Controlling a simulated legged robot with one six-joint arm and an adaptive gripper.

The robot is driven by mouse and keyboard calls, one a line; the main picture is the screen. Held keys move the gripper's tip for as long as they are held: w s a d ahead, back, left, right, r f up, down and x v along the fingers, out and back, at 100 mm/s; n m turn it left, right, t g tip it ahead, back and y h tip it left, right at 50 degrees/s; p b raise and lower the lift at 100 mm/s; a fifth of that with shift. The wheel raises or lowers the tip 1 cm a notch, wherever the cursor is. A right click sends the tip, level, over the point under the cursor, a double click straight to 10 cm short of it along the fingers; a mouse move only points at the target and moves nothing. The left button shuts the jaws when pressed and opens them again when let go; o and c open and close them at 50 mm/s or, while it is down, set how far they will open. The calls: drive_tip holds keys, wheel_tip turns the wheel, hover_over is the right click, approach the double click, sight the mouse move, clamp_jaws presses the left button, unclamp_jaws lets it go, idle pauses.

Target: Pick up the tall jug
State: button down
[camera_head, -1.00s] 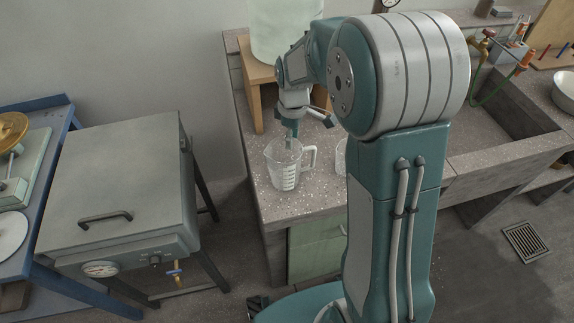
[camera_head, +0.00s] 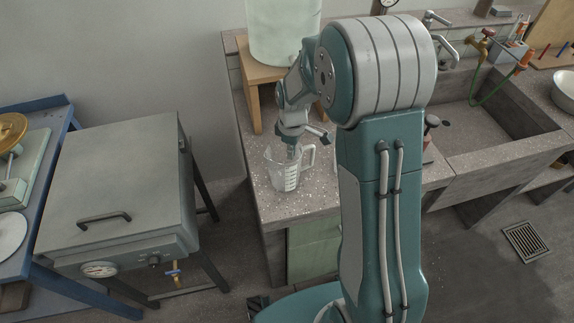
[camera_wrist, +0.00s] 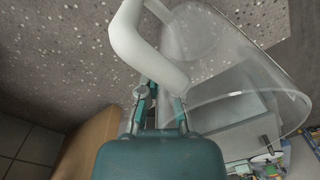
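A clear measuring jug (camera_head: 284,178) with white markings stands upright on the speckled bench top, its handle (camera_head: 309,158) to the right. My gripper (camera_head: 293,156) points down at the jug's mouth, its tips at or just below rim height. In the wrist view the jug's clear wall (camera_wrist: 235,60) fills the upper right and its pale handle (camera_wrist: 145,45) lies just beyond my fingers (camera_wrist: 166,100). One finger seems inside the rim and the other outside, near the handle. A small gap shows between them; whether they press on the wall I cannot tell.
A wooden stand (camera_head: 258,75) carrying a large pale container (camera_head: 283,30) is close behind the jug. A pale edge of another item right of the jug is mostly hidden by my arm. The sink (camera_head: 490,105) is to the right, a grey lidded cabinet (camera_head: 115,170) to the left.

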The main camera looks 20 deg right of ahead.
drive_tip(key=shift+r, duration=0.1)
drive_tip(key=shift+r, duration=0.25)
wheel_tip(320, 180, up, 2)
drive_tip(key=shift+r, duration=0.15)
drive_tip(key=s+d+r, duration=0.9)
drive_tip(key=s+r, duration=0.1)
drive_tip(key=shift+s+d, duration=0.15)
drive_tip(key=shift+s, duration=0.15)
